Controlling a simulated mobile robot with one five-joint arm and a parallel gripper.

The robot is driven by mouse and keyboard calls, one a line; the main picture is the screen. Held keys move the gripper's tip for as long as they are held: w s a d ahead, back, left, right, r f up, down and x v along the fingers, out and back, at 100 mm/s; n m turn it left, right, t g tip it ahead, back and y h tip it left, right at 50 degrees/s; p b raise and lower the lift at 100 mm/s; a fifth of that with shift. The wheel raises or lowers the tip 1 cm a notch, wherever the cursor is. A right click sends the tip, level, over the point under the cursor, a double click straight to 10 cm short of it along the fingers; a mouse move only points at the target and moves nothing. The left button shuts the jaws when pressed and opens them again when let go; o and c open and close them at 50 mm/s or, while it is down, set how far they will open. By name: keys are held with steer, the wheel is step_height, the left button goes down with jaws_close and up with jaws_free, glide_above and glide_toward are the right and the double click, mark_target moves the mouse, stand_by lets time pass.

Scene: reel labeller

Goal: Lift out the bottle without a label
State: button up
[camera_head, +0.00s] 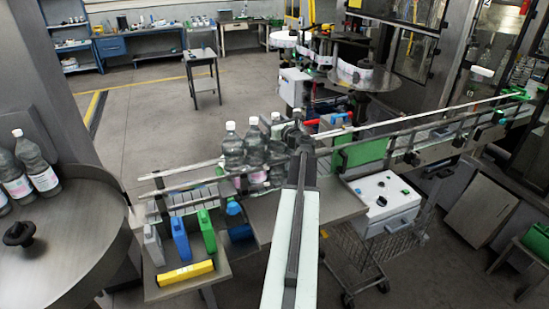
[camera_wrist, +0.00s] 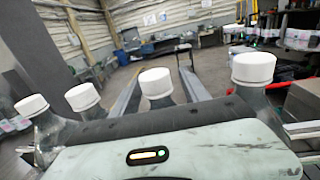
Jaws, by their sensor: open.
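Clear bottles with white caps stand in a row on the conveyor (camera_head: 170,207), left of my gripper (camera_head: 297,132) in the head view: a left bottle (camera_head: 232,150), a middle one (camera_head: 254,146) and a right one (camera_head: 277,130). Pinkish label parts show low behind the rail; I cannot tell which bottle lacks a label. In the wrist view several caps show: far left (camera_wrist: 31,105), left (camera_wrist: 82,97), centre (camera_wrist: 156,83) and right (camera_wrist: 253,69). My open gripper's fingers (camera_wrist: 160,68) appear on either side of the centre bottle. The bottle bodies are mostly hidden there.
A round table (camera_head: 75,235) at the left holds labelled bottles (camera_head: 37,165). A shelf at the conveyor's near side carries grey, blue and green containers (camera_head: 180,238) and a yellow box (camera_head: 186,273). Conveyor rails (camera_head: 410,122) run to the right. Label reels (camera_head: 365,75) stand behind.

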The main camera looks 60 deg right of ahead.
steer(key=shift+s, duration=0.1)
jaws_close()
steer(key=shift+a, duration=0.1)
stand_by(1.2)
